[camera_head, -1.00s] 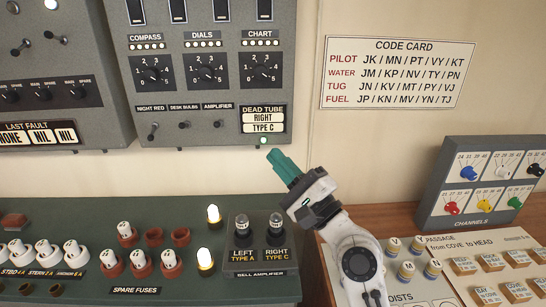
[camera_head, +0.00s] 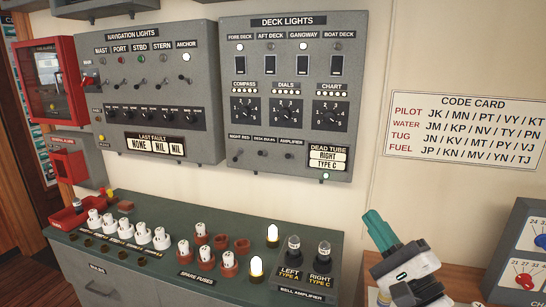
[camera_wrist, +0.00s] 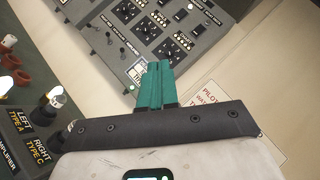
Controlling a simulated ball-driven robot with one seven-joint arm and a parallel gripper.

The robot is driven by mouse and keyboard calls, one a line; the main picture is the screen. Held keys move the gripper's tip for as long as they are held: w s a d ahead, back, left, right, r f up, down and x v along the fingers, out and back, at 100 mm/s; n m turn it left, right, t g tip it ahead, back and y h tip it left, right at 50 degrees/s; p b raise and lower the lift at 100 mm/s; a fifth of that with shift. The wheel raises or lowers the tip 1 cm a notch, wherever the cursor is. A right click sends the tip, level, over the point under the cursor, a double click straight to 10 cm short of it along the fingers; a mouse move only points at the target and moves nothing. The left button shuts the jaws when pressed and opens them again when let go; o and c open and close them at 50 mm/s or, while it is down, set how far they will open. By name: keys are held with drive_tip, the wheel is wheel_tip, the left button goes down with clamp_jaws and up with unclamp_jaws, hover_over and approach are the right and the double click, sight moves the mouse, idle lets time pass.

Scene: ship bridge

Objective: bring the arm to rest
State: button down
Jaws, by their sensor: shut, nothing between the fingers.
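My gripper (camera_head: 376,222) has green fingers and is at the lower right in the head view, raised in front of the pale wall below the code card. Its fingers are together with nothing between them, pointing up and to the left. In the wrist view the shut fingers (camera_wrist: 156,84) point toward the wall panels and touch nothing that I can see. The rest of my arm runs out of the bottom of the head view.
The bell amplifier (camera_head: 301,294) with two tubes stands left of my gripper on the green console (camera_head: 140,212). The deck lights panel (camera_head: 292,95) hangs above it. A code card (camera_head: 460,130) is on the wall. The channels box (camera_head: 512,250) stands at the right edge.

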drive_tip(key=s+f+n+g+h, duration=0.2)
drive_tip(key=s+f+n+g, duration=0.35)
drive_tip(key=f, duration=0.65)
drive_tip(key=s+f+n+g+h, duration=0.1)
drive_tip(key=s+f+n+g, duration=0.45)
drive_tip(key=f, duration=0.75)
drive_tip(key=s+d+f+n+g+h, duration=0.2)
drive_tip(key=s+d+f+g, duration=0.1)
drive_tip(key=s, duration=0.5)
drive_tip(key=s+d+f+n+g+h, duration=0.2)
drive_tip(key=s+f, duration=0.3)
drive_tip(key=s, duration=0.4)
drive_tip(key=s+d+f+n+g+h, duration=0.2)
drive_tip(key=s+d+f+g, duration=0.2)
drive_tip(key=s, duration=0.5)
drive_tip(key=shift+s+f+g, duration=0.15)
drive_tip(key=shift+f+g, duration=0.15)
drive_tip(key=shift+f, duration=0.2)
